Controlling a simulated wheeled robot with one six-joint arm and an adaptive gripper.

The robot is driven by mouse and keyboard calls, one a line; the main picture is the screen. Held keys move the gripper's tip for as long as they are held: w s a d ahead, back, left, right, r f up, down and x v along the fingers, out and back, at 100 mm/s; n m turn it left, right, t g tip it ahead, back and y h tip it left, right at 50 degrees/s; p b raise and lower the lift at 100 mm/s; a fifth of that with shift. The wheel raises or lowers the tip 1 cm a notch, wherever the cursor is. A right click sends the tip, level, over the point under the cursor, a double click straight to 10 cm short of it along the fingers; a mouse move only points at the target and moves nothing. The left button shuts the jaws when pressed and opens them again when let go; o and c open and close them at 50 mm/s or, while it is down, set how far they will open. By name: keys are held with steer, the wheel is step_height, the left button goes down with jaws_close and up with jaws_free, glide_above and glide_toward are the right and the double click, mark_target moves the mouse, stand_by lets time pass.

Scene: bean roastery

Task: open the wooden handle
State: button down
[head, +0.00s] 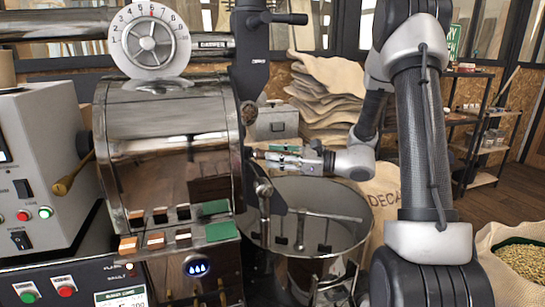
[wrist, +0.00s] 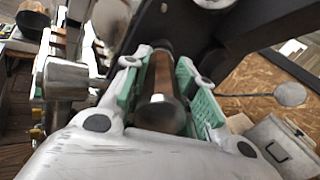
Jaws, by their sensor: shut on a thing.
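The wooden handle (wrist: 158,85) is a brown cylinder with a shiny dark metal end, seen between the green-padded fingers in the wrist view. My gripper (wrist: 158,78) is shut on it, with one finger along each side. In the head view my gripper (head: 262,155) reaches in from the right to the front right side of the shiny metal roaster drum (head: 165,120). The handle is mostly hidden there by the fingers, and how it joins the machine cannot be made out.
A round metal cooling bin (head: 345,265) with stirring arms stands below my gripper. A grey control box (head: 70,130) is at the left. A sack of beans (head: 520,262) stands at the lower right.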

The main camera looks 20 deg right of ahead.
steer(key=v, duration=0.9)
steer(key=shift+s+d, duration=0.1)
steer(key=c, duration=1.1)
jaws_free()
steer(key=v, duration=1.2)
